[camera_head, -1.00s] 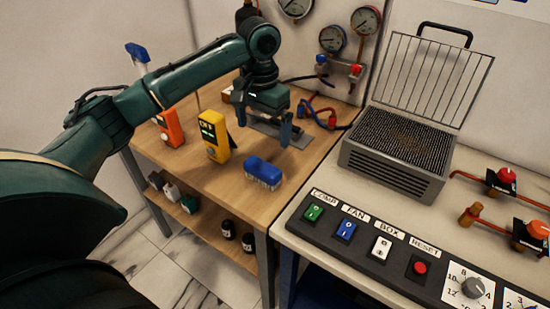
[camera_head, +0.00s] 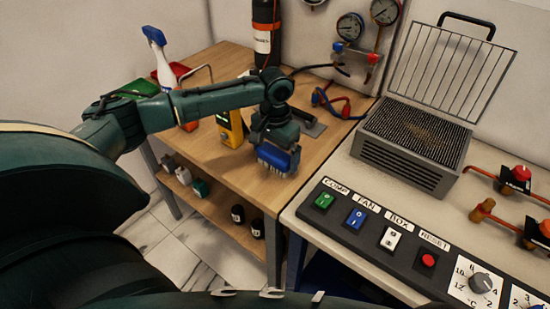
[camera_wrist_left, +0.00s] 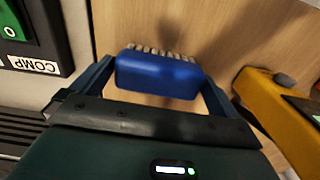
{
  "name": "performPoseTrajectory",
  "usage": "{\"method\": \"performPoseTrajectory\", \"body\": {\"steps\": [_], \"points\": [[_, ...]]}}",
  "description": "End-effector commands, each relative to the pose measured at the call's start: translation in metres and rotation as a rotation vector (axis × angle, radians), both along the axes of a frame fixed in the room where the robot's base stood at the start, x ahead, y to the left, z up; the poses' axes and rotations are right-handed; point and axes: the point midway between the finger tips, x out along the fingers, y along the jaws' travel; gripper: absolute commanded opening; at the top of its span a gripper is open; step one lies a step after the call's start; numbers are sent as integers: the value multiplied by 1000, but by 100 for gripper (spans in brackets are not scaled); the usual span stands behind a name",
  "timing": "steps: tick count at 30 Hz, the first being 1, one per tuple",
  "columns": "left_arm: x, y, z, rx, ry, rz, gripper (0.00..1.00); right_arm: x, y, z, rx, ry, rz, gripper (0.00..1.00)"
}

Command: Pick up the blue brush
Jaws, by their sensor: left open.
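The blue brush (camera_head: 280,159) has a blue back and pale bristles and is on the wooden table near its front edge. My left gripper (camera_head: 274,148) is directly over it and partly covers it in the head view. In the left wrist view the brush (camera_wrist_left: 158,74) lies between the two fingers of my open left gripper (camera_wrist_left: 158,82), with its bristles facing away from the wrist. I cannot tell whether a finger touches it. My right gripper is not in view.
A yellow meter (camera_head: 231,129) stands just left of the brush and also shows in the left wrist view (camera_wrist_left: 275,105). The switch panel (camera_head: 370,230) is to the right. A spray bottle (camera_head: 160,58) and a dark cylinder (camera_head: 266,35) stand farther back.

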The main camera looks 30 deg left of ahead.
Motion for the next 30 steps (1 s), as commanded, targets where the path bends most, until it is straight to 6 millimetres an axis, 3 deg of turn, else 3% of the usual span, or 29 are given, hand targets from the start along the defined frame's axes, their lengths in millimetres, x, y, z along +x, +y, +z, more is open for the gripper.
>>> {"method": "performPoseTrajectory", "body": {"steps": [8, 20, 30], "points": [[0, 0, -4, 0, -1, 0, 100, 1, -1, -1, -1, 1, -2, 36], [0, 0, -4, 0, -1, 0, 67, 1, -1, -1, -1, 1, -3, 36], [1, 0, 7, -1, -4, 1, 67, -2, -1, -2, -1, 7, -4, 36]]}}
